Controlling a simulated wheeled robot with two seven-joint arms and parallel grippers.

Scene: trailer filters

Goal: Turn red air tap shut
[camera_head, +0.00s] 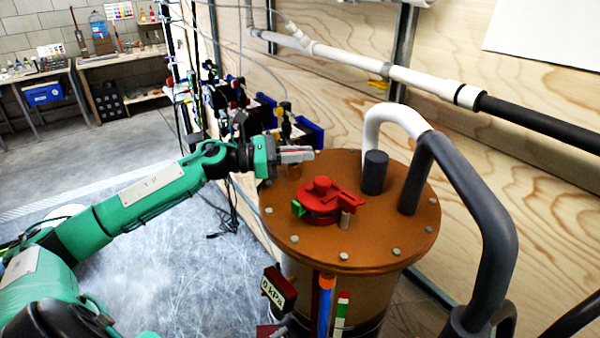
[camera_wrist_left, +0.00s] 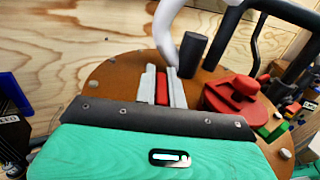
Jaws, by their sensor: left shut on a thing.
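My left gripper (camera_head: 308,154) reaches in from the left over the back left part of the brown round lid (camera_head: 300,243). In the left wrist view its two pale fingers (camera_wrist_left: 163,80) are shut on a narrow red bar (camera_wrist_left: 163,92), which looks like the red air tap's handle. The fingers hide most of the bar in the head view, and I cannot tell its exact angle. A separate red fitting (camera_head: 322,198) with a round knob and a green tab sits nearer the lid's middle, apart from the fingers. My right gripper is not in view.
A dark grey stub (camera_head: 375,172) and thick grey and white pipes (camera_head: 440,165) rise from the lid's right side. A gauge box (camera_head: 279,288) reading 0 kPa hangs at the tank's front. A wooden wall stands behind. The floor at left is clear.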

